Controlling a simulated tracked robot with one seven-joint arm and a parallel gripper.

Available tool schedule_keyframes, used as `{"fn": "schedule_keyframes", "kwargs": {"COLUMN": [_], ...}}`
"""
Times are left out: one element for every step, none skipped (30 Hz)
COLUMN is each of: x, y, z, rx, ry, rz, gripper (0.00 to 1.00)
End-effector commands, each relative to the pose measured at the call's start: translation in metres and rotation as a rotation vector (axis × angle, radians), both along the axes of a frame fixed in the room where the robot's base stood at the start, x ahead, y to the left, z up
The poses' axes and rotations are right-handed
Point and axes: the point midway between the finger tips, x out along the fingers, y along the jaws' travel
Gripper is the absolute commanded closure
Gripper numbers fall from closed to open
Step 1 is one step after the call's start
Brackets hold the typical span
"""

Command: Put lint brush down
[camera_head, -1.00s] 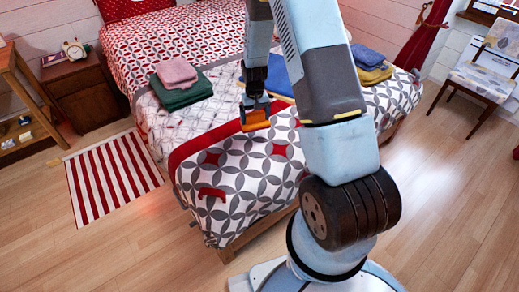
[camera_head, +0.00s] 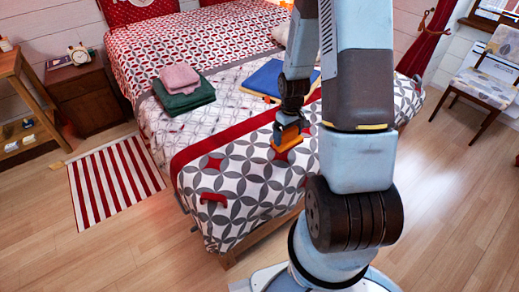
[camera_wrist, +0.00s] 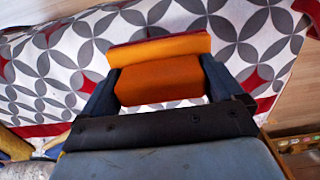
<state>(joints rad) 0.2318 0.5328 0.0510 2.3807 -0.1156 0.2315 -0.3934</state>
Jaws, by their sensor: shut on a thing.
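The lint brush (camera_head: 287,142) is an orange block with a lighter orange edge. My gripper (camera_head: 290,130) is shut on it, over the near right part of the bed. In the wrist view the lint brush (camera_wrist: 158,80) sits between the two dark fingers of my gripper (camera_wrist: 157,85). The patterned bedspread (camera_head: 240,185) lies below it. I cannot tell whether the brush touches the bedspread or hangs just above it. Part of the brush is hidden by the gripper.
Folded pink (camera_head: 180,77) and green (camera_head: 185,97) towels lie on the bed's left side. A blue folded cloth (camera_head: 265,77) lies near the middle. A small red thing (camera_head: 214,198) is near the front edge. A nightstand (camera_head: 87,95) and striped rug (camera_head: 113,180) are left.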

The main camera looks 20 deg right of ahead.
Motion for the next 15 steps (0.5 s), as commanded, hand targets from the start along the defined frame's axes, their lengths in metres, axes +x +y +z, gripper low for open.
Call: {"fn": "schedule_keyframes", "kwargs": {"x": [0.008,0.013,0.019,0.024,0.029,0.034,0.039,0.044,0.049,0.054,0.056,0.06,0.063,0.065,0.069], "y": [0.008,0.012,0.017,0.021,0.024,0.03,0.034,0.037,0.043,0.047,0.049,0.052,0.054,0.057,0.059], "z": [-0.006,-0.008,-0.012,-0.015,-0.017,-0.021,-0.023,-0.026,-0.03,-0.032,-0.037,-0.044,-0.048,-0.053,-0.059], "rx": [0.001,0.0,0.0,0.0,0.0,-0.001,0.0,0.0,0.0,0.0,0.0,0.0,0.0,0.0,0.0], "ry": [0.001,0.001,0.002,0.001,0.001,0.002,0.001,0.0,0.001,0.0,0.002,0.004,0.003,0.003,0.003], "rz": [0.005,0.005,0.004,0.004,0.004,0.004,0.003,0.003,0.003,0.003,0.001,0.001,0.001,0.001,0.0], "gripper": [0.54,0.54,0.54,0.54,0.54,0.54,0.54,0.54,0.54,0.54,0.54,0.54,0.54,0.54,0.54]}}
